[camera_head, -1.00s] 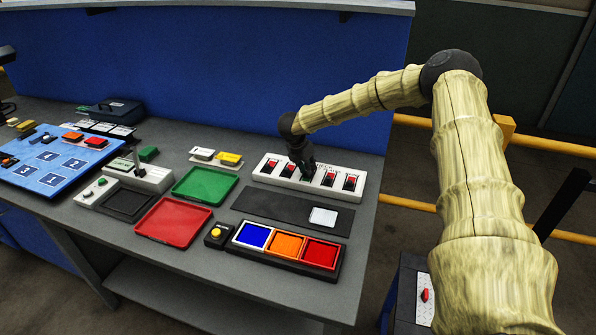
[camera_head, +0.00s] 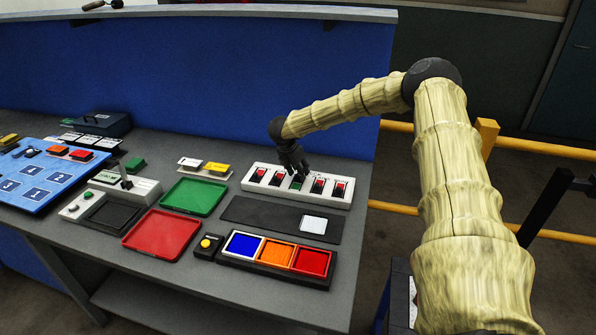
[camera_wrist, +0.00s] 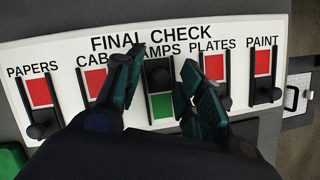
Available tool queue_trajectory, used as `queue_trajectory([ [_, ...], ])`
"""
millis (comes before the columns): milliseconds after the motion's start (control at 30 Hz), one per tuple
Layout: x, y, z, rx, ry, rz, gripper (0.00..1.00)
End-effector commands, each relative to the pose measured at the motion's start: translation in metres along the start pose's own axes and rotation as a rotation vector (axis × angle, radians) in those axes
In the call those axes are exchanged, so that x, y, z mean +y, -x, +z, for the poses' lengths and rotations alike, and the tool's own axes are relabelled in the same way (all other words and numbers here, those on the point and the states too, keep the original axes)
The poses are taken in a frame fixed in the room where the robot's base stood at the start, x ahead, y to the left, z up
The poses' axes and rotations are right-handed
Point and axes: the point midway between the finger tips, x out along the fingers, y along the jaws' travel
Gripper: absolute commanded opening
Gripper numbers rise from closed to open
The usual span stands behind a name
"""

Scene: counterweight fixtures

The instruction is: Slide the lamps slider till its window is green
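The white slider panel (camera_head: 263,168), labelled FINAL CHECK, is at the back right of the bench and fills the wrist view (camera_wrist: 65,62). Its middle lamps slider has a black knob (camera_wrist: 160,76) at the top of its slot, and a green window (camera_wrist: 161,106) shows below it. The green also shows in the head view (camera_head: 297,186). My gripper (camera_head: 297,172) is over the panel's middle. In the wrist view its two fingers (camera_wrist: 163,62) stand apart on either side of the lamps knob, with gaps visible. They partly cover the cab and plates sliders.
The papers (camera_wrist: 40,92), cab, plates (camera_wrist: 214,66) and paint (camera_wrist: 262,62) windows show red, with visible knobs low. In front lie a dark mat with a white square (camera_head: 313,225), a green tray (camera_head: 193,196), a red tray (camera_head: 161,234) and a three-colour box (camera_head: 277,250).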

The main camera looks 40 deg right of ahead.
Motion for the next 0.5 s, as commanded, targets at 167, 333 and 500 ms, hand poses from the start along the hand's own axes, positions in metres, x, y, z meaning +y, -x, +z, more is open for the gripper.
queue_trajectory([
  [167,0.001,0.014,0.000,0.000,0.000,0.003,0.39],
  [333,0.001,0.043,0.001,0.000,0.000,0.004,0.39],
  [500,0.001,0.074,0.001,0.001,0.000,0.003,0.39],
])
